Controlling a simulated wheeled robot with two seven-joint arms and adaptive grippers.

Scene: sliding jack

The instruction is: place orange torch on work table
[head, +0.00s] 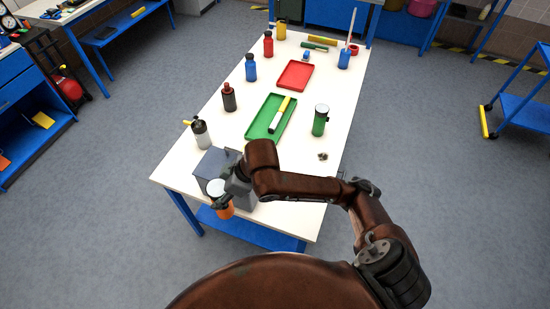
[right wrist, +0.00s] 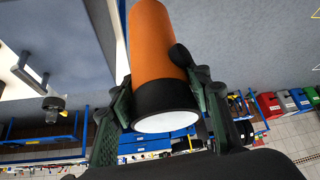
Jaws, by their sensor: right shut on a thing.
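The orange torch (head: 226,212) is near the front edge of the white work table (head: 285,220), with its black-rimmed, pale lens end facing up. My right gripper (head: 222,193) is shut on it. In the right wrist view the orange body and black head of the torch (right wrist: 162,60) sit between the two fingers of my right gripper (right wrist: 160,92). I cannot tell whether the torch's lower end touches anything. My left gripper is not in view.
A grey box (head: 216,161) stands close behind the torch. The table's front right is mostly bare.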

